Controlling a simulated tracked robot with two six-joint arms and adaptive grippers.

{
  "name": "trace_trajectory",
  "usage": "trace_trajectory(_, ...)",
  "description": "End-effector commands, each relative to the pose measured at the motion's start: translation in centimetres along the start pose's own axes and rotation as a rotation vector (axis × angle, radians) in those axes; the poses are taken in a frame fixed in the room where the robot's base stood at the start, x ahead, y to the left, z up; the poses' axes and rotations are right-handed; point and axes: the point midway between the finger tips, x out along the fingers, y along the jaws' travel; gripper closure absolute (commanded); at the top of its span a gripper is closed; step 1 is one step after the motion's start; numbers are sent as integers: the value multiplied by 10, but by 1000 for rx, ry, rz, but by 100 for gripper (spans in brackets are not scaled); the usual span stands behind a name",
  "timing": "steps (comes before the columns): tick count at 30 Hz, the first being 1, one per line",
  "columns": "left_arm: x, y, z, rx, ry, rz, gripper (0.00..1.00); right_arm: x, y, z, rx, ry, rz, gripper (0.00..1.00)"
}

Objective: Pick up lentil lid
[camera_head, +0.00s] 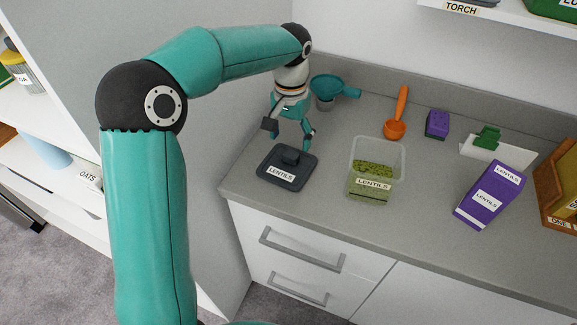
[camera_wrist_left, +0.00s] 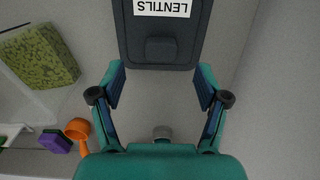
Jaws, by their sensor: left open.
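The lentil lid (camera_head: 271,170) is a dark grey rounded square with a raised knob and a white LENTILS label. It lies flat on the counter at the left, and it also shows at the top of the left wrist view (camera_wrist_left: 133,40). My left gripper (camera_head: 294,139) is open and empty, behind the lid and above the counter. In the left wrist view its fingers (camera_wrist_left: 160,95) are spread, with the lid's knob (camera_wrist_left: 161,49) ahead of the gap between them. My right gripper is not in view.
An open clear lentil container (camera_head: 393,158) stands right of the lid. A teal funnel (camera_head: 332,87) is behind my gripper. An orange scoop (camera_head: 396,126), a purple sponge (camera_head: 437,124) and a purple lentil box (camera_head: 482,203) are farther right. The counter's front edge is near the lid.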

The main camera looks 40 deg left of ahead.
Motion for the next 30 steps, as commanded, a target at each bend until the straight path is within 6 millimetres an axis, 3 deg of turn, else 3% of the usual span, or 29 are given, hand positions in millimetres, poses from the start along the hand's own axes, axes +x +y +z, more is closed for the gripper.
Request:
trace_trajectory(8, 18, -1, -1, -1, -2, 0, 25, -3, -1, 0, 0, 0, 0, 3)
trace_trajectory(16, 54, -1, -4, -1, -3, 0, 25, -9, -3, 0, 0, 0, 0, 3)
trace_trajectory(25, 60, -2, -4, -1, 0, 0, 25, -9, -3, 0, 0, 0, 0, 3)
trace_trajectory(30, 60, -2, -4, -2, 0, 0, 52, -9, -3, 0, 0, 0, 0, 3)
